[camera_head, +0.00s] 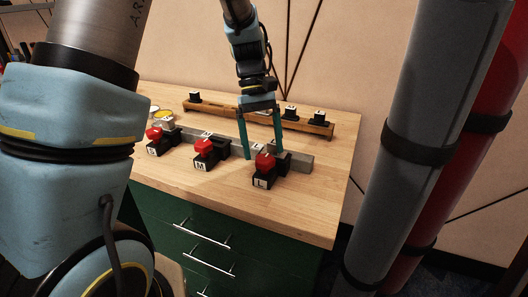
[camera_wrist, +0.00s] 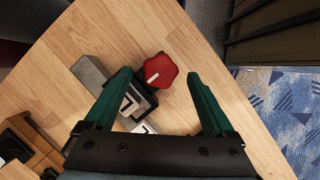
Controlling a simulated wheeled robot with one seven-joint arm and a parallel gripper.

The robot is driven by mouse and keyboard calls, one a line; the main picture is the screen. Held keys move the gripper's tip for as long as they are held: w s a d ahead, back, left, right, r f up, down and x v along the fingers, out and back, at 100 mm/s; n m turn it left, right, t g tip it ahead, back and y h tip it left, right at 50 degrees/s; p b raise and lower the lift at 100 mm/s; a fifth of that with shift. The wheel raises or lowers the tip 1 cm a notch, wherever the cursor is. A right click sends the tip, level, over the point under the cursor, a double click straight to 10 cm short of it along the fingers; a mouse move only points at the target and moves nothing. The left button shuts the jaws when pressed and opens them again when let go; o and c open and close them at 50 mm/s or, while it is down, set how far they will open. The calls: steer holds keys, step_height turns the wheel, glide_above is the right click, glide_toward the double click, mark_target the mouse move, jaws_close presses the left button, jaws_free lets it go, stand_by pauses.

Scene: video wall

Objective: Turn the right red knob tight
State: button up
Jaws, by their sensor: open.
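Three red knobs sit on black blocks in a row on the wooden bench. The right red knob (camera_head: 265,162) is on the block marked L, near the bench's right end. It also shows in the wrist view as a red lobed knob (camera_wrist: 160,70) with a white line on top. The middle red knob (camera_head: 204,146) is on the block marked M, and the left red knob (camera_head: 154,133) is farther left. My gripper (camera_head: 262,157) is open, its green fingers pointing down by the right knob. In the wrist view the knob lies between and a little beyond the fingertips, with gaps on both sides.
A grey metal bar (camera_head: 292,163) runs behind the knob blocks. A wooden rack (camera_head: 260,118) with black pieces stands at the back. Grey (camera_head: 432,120) and red (camera_head: 490,130) cylinders rise right of the bench (camera_head: 305,205). The bench front is clear.

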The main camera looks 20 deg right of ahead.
steer(key=shift+x, duration=1.1)
steer(key=shift+w, duration=0.1)
steer(key=c, duration=1.4)
